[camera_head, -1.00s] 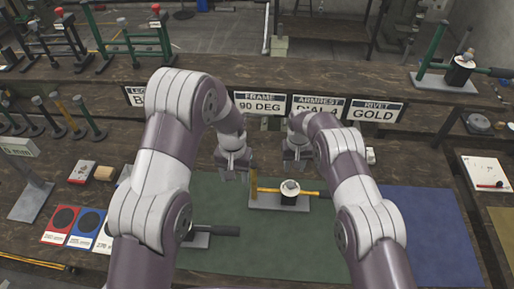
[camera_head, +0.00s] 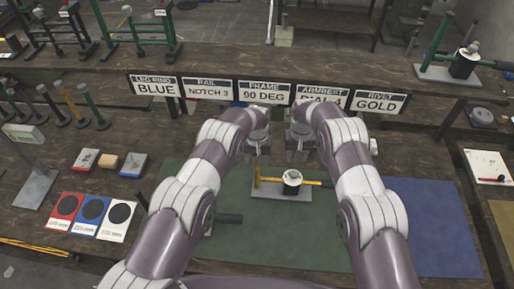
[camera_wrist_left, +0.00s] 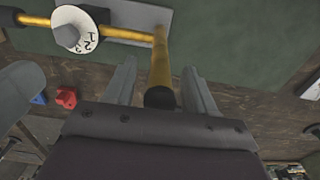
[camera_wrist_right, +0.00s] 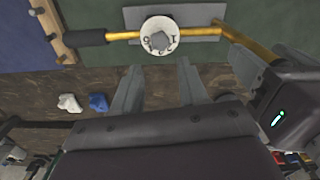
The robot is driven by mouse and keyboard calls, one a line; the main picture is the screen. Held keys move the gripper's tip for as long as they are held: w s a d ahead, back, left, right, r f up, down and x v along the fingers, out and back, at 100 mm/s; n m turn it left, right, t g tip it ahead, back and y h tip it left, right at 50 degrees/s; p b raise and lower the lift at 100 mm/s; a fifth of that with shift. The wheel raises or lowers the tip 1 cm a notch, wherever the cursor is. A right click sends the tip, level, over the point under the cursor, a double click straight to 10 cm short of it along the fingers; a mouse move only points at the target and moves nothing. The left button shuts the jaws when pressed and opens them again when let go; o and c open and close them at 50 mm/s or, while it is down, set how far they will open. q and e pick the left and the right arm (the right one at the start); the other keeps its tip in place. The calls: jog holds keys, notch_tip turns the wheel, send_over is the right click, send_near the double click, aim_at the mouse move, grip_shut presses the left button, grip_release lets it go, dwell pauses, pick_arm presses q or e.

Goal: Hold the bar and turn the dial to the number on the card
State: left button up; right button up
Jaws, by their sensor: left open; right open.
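The fixture is a grey plate (camera_head: 268,191) on the green mat, with a white numbered dial (camera_head: 292,176) on a black base. A yellow bar (camera_head: 256,172) stands up at its left end; another yellow bar with a black grip runs along it. The armrest card (camera_head: 320,97) reads DIAL 4, its lower edge partly covered by my right arm. My left gripper (camera_head: 259,157) is open; in the left wrist view the standing bar (camera_wrist_left: 161,60) with its dark end lies between the fingers (camera_wrist_left: 160,85). My right gripper (camera_head: 299,156) is open; the right wrist view shows the dial (camera_wrist_right: 159,36) just beyond its fingertips (camera_wrist_right: 158,72).
Other cards stand along the shelf edge, such as the frame card (camera_head: 264,92). A blue mat (camera_head: 430,220) lies at right. Red, blue and white swatch cards (camera_head: 92,211) and small boxes lie at left.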

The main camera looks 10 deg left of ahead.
aim_at(294, 173)
pick_arm(q)
jog(key=shift+f, duration=0.8)
grip_shut()
pick_arm(e)
jog(key=o, duration=0.3)
notch_tip(294, 173, down, 10)
jog(key=m, duration=0.6)
jog(key=shift+r+m, duration=0.1)
jog(key=shift+m, duration=0.2)
jog(key=c, duration=1)
